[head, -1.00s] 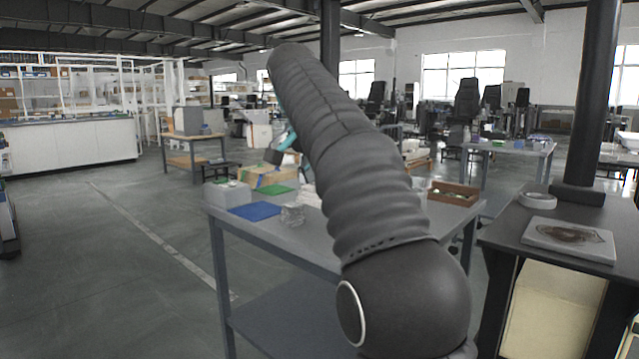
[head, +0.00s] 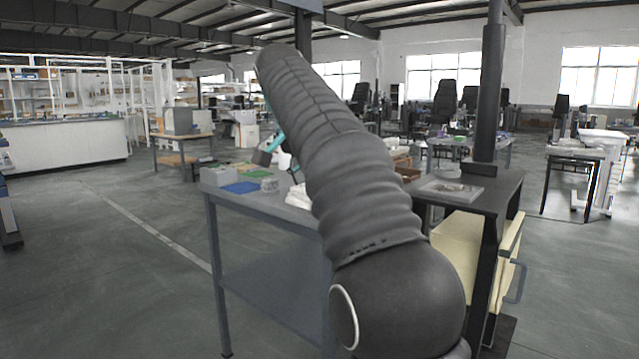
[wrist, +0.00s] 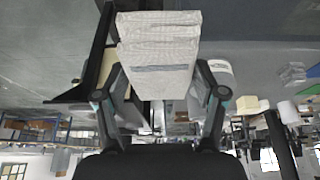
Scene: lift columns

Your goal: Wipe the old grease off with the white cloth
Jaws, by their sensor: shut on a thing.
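The white cloth (wrist: 160,45), a pale folded block with grey streaks, is between the fingers of my gripper (wrist: 163,100) in the wrist view. The gripper is shut on it. In the head view my arm hides most of the gripper; only a teal and dark part (head: 268,150) shows at the arm's left. The old grease (head: 447,187) is a brownish patch on a light grey plate (head: 470,195). The plate lies on a black bench at the right, beyond my arm, apart from the gripper.
A grey table (head: 262,207) in front carries a blue mat (head: 241,188), a grey box, and white material partly behind my arm. The black bench (head: 508,185) has a dark column and a cream cabinet (head: 462,245) with a handle below.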

